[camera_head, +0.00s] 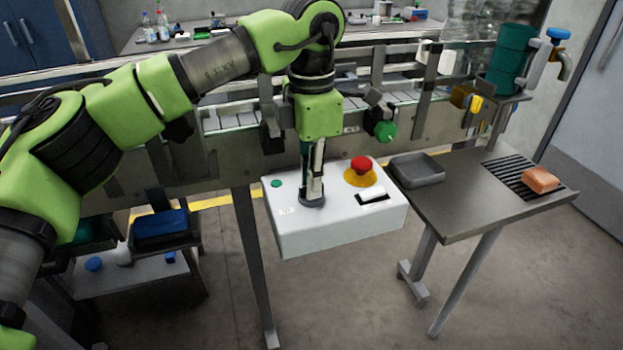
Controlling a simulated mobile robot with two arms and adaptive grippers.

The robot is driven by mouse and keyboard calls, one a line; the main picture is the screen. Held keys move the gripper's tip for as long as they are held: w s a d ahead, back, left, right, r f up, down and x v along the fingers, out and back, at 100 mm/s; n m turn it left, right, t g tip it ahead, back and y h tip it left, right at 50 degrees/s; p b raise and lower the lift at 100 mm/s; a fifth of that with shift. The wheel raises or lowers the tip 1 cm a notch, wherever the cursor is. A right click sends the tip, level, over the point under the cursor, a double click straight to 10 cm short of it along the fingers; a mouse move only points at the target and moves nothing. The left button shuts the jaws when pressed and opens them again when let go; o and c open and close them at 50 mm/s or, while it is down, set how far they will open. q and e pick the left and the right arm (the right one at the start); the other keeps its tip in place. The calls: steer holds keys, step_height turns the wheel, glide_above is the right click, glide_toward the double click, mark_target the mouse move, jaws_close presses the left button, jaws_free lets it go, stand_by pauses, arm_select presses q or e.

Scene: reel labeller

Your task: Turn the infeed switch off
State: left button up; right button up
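A white control box (335,233) stands in front of the conveyor. On its top are a small green button (276,184), a red mushroom button (361,165) on a yellow base, and a black-and-white rocker-like switch (373,196). My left gripper (313,195) points straight down over the box, between the green and red buttons. Its fingertips are at a dark round base (312,203), which they partly hide. I cannot tell which control is the infeed switch, or whether the fingers grip anything. My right gripper is out of view.
A steel side table (450,205) to the right holds a grey tray (416,169) and an orange-brown block (540,180) on a black grate. The conveyor (220,150) runs behind the box. A low cart (140,277) with blue items stands at the lower left.

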arm_select(q)
steer(key=shift+o, duration=1)
steer(key=shift+r, duration=0.1)
step_height(320, 180, up, 12)
